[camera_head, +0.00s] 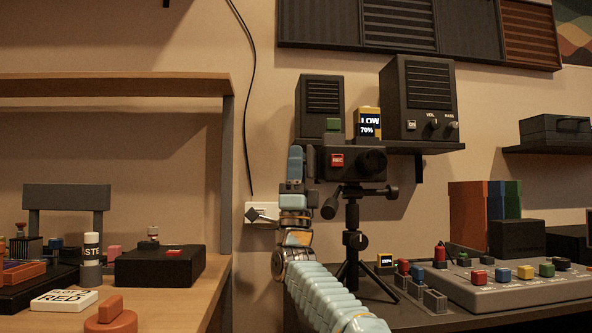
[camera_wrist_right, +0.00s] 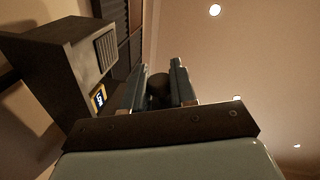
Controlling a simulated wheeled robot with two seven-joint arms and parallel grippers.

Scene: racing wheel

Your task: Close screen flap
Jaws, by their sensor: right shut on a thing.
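A black camera (camera_head: 352,172) with a red REC button sits on a dark tripod (camera_head: 352,238) in the head view. Its lens is at the right. My right gripper (camera_head: 299,165) reaches up to the camera's left side, fingers pointing up. In the right wrist view, my right gripper's two fingers (camera_wrist_right: 158,84) are either side of a dark rounded thing, which they hold. It is probably the screen flap; its outline and angle are mostly hidden by the fingers. My left gripper is not in view.
A shelf (camera_head: 428,147) behind the camera carries two black speakers (camera_head: 430,100) and a yellow display (camera_head: 369,121) reading LOW 70%. A grey control panel (camera_head: 520,290) with coloured buttons stands at the right. A wooden table (camera_head: 180,300) with small items is at the left.

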